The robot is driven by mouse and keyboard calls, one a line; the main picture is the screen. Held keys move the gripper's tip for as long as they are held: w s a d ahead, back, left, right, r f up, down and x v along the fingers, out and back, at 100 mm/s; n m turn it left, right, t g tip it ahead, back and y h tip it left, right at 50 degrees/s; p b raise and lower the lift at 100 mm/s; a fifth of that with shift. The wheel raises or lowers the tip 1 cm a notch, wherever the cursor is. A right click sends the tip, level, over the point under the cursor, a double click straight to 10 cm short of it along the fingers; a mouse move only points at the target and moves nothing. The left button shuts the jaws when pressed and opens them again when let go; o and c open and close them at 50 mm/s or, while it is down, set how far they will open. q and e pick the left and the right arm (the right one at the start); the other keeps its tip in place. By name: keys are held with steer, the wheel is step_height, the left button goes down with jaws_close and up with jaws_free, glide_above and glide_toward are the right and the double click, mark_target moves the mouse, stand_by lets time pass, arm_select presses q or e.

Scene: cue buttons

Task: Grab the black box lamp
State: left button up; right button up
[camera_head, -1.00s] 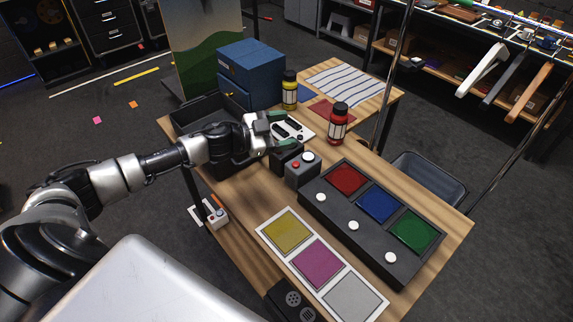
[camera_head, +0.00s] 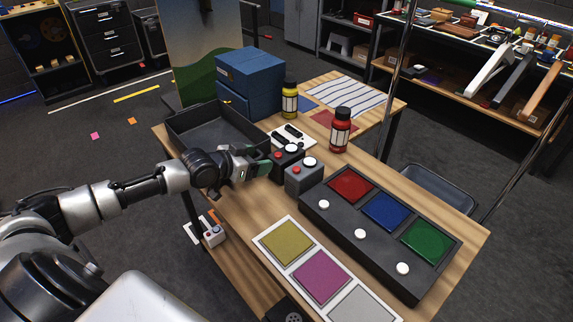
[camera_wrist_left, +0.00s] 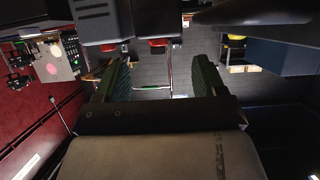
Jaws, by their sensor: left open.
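The black box lamp (camera_head: 287,160) is a small dark box with a white round lamp and a red button on top, standing on the wooden table. My left gripper (camera_head: 260,160) is open and empty, just left of the black box, its green-padded fingers pointing towards it. In the left wrist view the black box (camera_wrist_left: 159,20) appears inverted at the top, beyond the open fingers (camera_wrist_left: 162,80). I cannot tell the exact gap. My right gripper is not in view.
A similar grey box (camera_head: 304,178) with a red button stands close beside the black one. A white panel (camera_head: 292,136) and red bottle (camera_head: 340,130) are behind. The dark tray (camera_head: 188,120) is left; the colour-pad console (camera_head: 330,212) is right.

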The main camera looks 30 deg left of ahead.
mark_target(275, 156)
arm_select(q)
steer(key=x, duration=0.8)
steer(key=shift+w+d+p, duration=0.1)
steer(key=shift+w+p, duration=0.15)
steer(key=shift+p, duration=0.1)
steer(key=c, duration=0.9)
steer(key=shift+r, duration=0.1)
